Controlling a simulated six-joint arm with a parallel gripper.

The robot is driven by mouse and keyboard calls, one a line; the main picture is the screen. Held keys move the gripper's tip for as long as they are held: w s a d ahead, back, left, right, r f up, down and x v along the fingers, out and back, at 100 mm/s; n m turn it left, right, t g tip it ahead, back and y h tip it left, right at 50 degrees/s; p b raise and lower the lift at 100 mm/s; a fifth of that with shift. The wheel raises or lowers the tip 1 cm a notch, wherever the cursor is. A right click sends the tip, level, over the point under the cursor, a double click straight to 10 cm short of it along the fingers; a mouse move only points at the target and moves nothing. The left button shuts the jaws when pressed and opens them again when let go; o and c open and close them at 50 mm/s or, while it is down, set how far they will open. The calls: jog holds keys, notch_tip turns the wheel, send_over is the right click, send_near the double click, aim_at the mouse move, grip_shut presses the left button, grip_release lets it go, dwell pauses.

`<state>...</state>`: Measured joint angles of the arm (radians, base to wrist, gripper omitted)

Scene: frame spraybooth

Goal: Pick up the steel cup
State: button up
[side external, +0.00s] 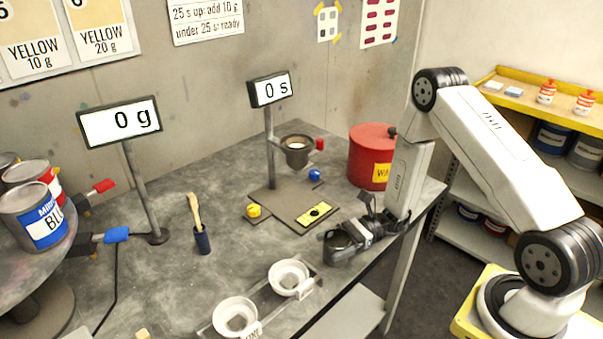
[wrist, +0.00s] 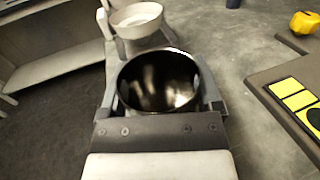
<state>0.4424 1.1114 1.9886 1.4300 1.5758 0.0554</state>
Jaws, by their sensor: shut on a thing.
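The steel cup (wrist: 160,80) sits between the jaws in the wrist view, with its dark, shiny inside and open rim facing the camera. My gripper (wrist: 160,92) is shut on it, one finger on each side. In the side view, my gripper (side external: 350,238) is at the right edge of the bench, and the dark cup (side external: 338,246) shows partly behind the fingers. I cannot tell whether the cup touches the bench.
Two white cups (side external: 290,277) (side external: 236,316) stand in a holder by the front edge; one shows behind the steel cup in the wrist view (wrist: 136,20). The timer stand (side external: 270,145) has a base plate with yellow pads (side external: 316,213). A red can (side external: 371,155) stands behind.

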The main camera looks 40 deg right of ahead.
jog(key=shift+r, duration=0.85)
jog(key=s+r, duration=1.1)
jog(key=s, duration=0.3)
jog(key=shift+d, duration=0.35)
jog(key=shift+w+d, duration=0.1)
jog(key=shift+w, duration=0.05)
